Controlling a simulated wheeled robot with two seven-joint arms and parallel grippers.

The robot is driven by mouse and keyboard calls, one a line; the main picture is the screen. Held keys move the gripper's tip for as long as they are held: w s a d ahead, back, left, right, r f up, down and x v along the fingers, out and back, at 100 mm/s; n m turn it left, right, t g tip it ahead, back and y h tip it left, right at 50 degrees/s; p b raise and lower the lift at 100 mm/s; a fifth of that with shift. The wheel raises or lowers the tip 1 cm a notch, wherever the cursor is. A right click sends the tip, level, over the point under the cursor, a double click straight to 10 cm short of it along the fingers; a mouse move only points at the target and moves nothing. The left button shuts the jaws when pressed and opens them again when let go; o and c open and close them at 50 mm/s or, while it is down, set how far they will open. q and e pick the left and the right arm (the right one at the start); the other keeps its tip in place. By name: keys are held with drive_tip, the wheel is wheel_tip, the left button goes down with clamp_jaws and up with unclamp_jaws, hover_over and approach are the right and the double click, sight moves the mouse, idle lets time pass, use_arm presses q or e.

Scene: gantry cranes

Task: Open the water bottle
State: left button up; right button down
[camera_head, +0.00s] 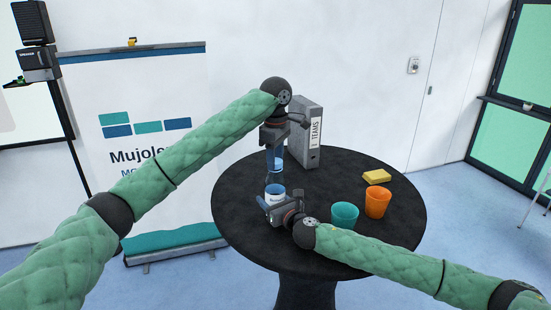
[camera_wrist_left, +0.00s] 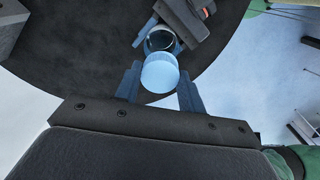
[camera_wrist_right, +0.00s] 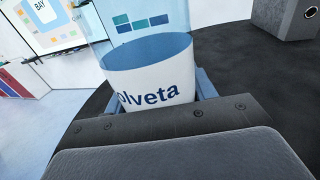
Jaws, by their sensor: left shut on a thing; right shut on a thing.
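The water bottle (camera_head: 275,194) stands upright on the black round table, with a white label and a blue rim. My right gripper (camera_head: 274,208) is shut around its lower part. In the right wrist view the bottle (camera_wrist_right: 150,85) shows part of its lettering and a blue inside. My left gripper (camera_head: 274,158) points down above the bottle, shut on a pale blue round piece, seemingly the cap (camera_wrist_left: 160,74). I cannot tell whether the two touch.
A teal cup (camera_head: 344,215) and an orange cup (camera_head: 377,201) stand right of the bottle on the table (camera_head: 235,205). A yellow sponge-like block (camera_head: 377,176) lies behind them. A grey binder (camera_head: 307,135) stands at the back. The table's left side is clear.

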use_arm(q)
drive_tip(key=shift+r, duration=0.15)
drive_tip(key=shift+r, duration=0.35)
drive_tip(key=shift+r, duration=0.35)
drive_tip(key=shift+r, duration=0.25)
idle(0.3)
drive_tip(key=shift+r, duration=2)
use_arm(e)
drive_tip(key=shift+c, duration=2.1)
unclamp_jaws()
